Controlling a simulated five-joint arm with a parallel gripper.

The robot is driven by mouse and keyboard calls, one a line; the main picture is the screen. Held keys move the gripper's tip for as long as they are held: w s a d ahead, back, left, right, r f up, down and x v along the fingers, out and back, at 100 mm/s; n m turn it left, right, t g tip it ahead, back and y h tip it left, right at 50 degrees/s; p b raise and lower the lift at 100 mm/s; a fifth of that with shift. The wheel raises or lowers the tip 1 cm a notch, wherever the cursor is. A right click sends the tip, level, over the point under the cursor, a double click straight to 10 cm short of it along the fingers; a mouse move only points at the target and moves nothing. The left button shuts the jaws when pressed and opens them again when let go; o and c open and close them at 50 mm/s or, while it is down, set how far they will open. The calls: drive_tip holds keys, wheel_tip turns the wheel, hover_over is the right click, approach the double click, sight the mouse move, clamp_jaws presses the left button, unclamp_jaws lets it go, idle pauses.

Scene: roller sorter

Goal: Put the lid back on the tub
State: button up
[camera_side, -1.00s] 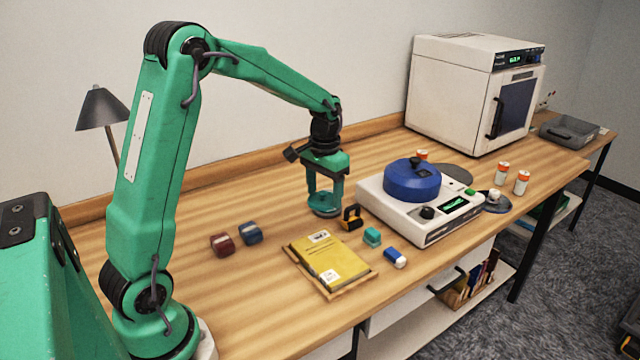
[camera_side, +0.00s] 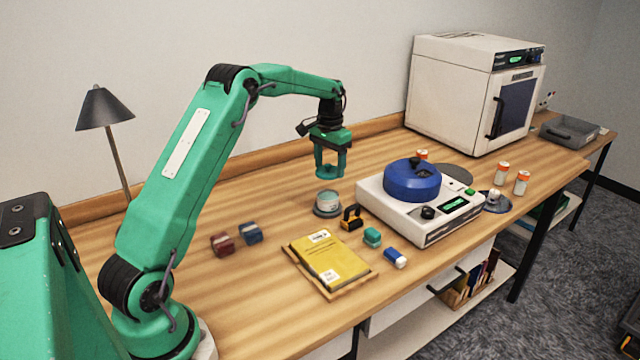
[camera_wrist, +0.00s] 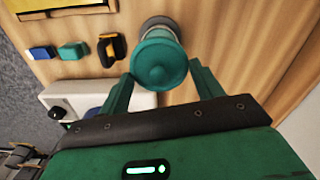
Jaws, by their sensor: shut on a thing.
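My gripper (camera_side: 329,172) hangs above the tub and is shut on the teal lid (camera_side: 328,174). In the wrist view the round lid (camera_wrist: 160,62) sits between the two fingertips of my gripper (camera_wrist: 160,76).
A black-and-yellow item (camera_side: 351,217) stands close to the tub's right. Beyond it is a white machine (camera_side: 420,230) with a blue drum (camera_side: 412,181). A yellow book (camera_side: 328,262) lies in front. Red (camera_side: 222,243) and blue (camera_side: 250,233) blocks lie at left.

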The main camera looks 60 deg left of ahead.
drive_tip(key=shift+f, duration=0.2)
drive_tip(key=shift+f, duration=2.95)
drive_tip(key=shift+f, duration=0.25)
idle(0.4)
drive_tip(key=o, duration=1.2)
drive_tip(key=shift+o, duration=0.2)
drive_tip(key=shift+r, duration=0.15)
drive_tip(key=shift+r, duration=3.4)
